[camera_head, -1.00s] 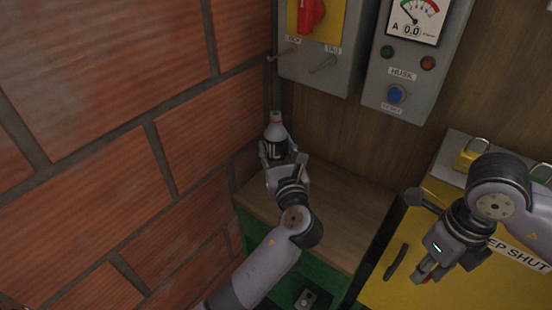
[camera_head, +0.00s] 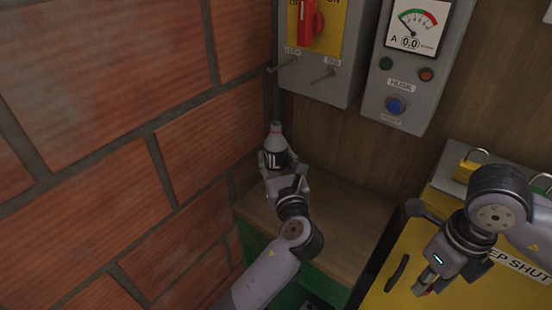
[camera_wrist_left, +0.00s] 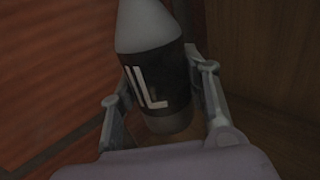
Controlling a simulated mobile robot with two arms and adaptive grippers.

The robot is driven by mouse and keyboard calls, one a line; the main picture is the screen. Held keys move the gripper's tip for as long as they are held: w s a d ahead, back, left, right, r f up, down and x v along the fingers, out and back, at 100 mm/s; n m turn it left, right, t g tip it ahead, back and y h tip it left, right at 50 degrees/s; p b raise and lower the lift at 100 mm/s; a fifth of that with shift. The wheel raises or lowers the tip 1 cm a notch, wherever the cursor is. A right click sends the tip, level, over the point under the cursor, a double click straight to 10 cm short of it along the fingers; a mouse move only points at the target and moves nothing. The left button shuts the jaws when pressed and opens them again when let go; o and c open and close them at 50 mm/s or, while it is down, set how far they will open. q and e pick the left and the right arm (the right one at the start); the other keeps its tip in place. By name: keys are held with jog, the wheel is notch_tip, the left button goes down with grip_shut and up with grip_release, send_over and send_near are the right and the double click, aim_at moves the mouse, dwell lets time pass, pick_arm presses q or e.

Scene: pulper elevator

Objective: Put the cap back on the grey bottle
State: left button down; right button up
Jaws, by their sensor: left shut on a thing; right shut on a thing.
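The grey bottle (camera_head: 274,139) stands upright, with a black label marked with white letters. It is near the brick wall, over the back corner of the wooden top. My left gripper (camera_head: 278,163) is shut around its body; the left wrist view shows the bottle (camera_wrist_left: 150,60) between the two fingers of the left gripper (camera_wrist_left: 160,90). My right gripper (camera_head: 424,284) is shut on a small reddish thing, perhaps the cap, mostly hidden by the fingers. It is far right of the bottle.
The wooden top (camera_head: 345,215) is bare to the right of the bottle. A brick wall (camera_head: 110,120) is close on the left. A grey switch box (camera_head: 345,85) and a meter panel (camera_head: 410,100) hang behind. A yellow chest (camera_head: 385,290) with a padlock (camera_head: 470,167) is at right.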

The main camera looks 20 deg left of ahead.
dwell(0.3)
